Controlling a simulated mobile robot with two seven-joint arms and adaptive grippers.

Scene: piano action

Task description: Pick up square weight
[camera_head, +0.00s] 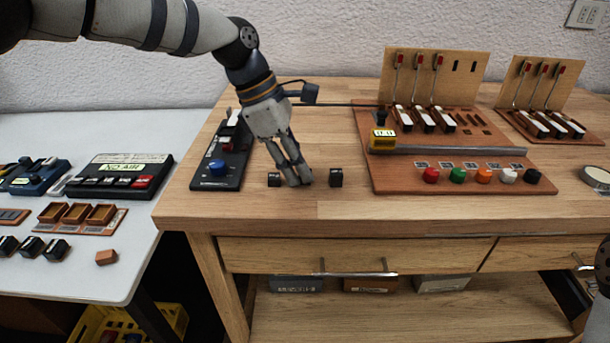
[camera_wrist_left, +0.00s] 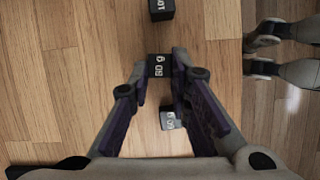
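Small black square weights stand in a row near the front of the wooden workbench (camera_head: 420,215). In the head view one weight (camera_head: 273,180) is just left of my left gripper (camera_head: 300,179), and another (camera_head: 336,178) is just right of it. In the left wrist view the fingertips (camera_wrist_left: 160,64) sit against both sides of the middle weight (camera_wrist_left: 159,69), whose label seems to read 60 g. Another labelled weight (camera_wrist_left: 168,119) lies between the finger bases in the picture, and one (camera_wrist_left: 160,9) is beyond the tips. The fingers hide the middle weight in the head view.
A black panel with a blue knob (camera_head: 218,168) lies left of the hand. A brown board with coloured knobs (camera_head: 430,176) and upright levers is to the right. A white table (camera_head: 180,215) with trays and devices stands at the left.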

